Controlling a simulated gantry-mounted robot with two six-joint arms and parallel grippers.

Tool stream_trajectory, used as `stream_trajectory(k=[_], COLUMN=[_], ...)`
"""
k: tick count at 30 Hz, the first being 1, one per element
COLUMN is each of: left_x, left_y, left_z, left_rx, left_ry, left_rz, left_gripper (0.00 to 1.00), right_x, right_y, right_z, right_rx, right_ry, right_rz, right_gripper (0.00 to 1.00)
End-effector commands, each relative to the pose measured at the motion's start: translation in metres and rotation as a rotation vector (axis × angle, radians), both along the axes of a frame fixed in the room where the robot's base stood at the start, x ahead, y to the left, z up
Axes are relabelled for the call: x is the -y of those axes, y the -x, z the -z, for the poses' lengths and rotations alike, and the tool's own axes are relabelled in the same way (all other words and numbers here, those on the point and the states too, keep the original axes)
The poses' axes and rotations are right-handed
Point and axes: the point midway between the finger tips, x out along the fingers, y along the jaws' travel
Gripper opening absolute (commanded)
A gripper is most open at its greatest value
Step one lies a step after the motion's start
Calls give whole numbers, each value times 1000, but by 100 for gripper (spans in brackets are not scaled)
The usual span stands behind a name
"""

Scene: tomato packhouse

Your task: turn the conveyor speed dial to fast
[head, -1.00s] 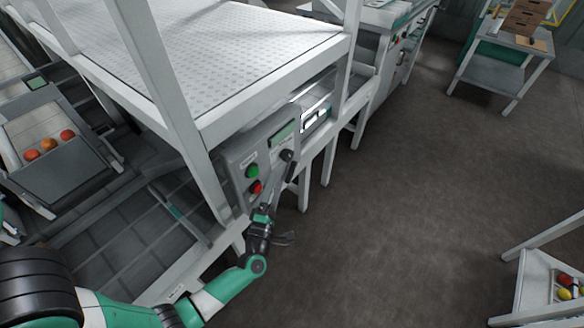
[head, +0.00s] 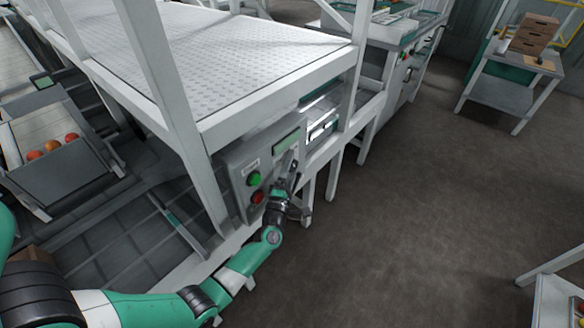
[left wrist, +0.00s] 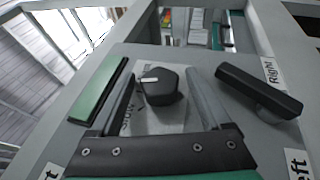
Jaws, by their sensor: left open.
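The speed dial (left wrist: 160,88) is a black knob on the grey control panel (left wrist: 180,58). Its white pointer mark faces left in the left wrist view, and part of a "Slow" label shows below it. My left gripper (left wrist: 160,76) is open, with one finger on each side of the dial. I cannot tell whether the fingers touch it. In the head view my left gripper (head: 291,168) is at the panel front and hides most of the dial. My right gripper is not in view.
A green display (left wrist: 99,90) is left of the dial and a black bar-shaped selector (left wrist: 258,92), labelled "Right" and "Left", is to its right. A green button (head: 253,178) and a red button (head: 257,197) are on the panel. Frame posts (head: 172,110) stand beside it.

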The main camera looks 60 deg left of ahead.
Motion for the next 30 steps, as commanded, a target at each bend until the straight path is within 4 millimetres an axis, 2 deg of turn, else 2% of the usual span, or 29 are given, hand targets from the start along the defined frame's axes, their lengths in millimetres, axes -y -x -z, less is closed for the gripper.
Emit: stream_trajectory(k=[7, 18, 21, 26, 30], left_x=[-1, -1, -1, -1, -1], left_y=[-1, -1, -1, -1, -1], left_z=[-1, -1, -1, -2, -6], left_rx=[0, 0, 0, -6, -28], left_ry=[0, 0, 0, 2, 12], left_rz=[0, 0, 0, 0, 0], left_gripper=[81, 15, 0, 0, 0], right_x=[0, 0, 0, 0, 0], right_y=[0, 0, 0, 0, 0], right_z=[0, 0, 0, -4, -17], right_rx=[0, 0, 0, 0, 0], right_ry=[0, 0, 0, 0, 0], right_rz=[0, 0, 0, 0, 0], right_gripper=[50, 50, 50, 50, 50])
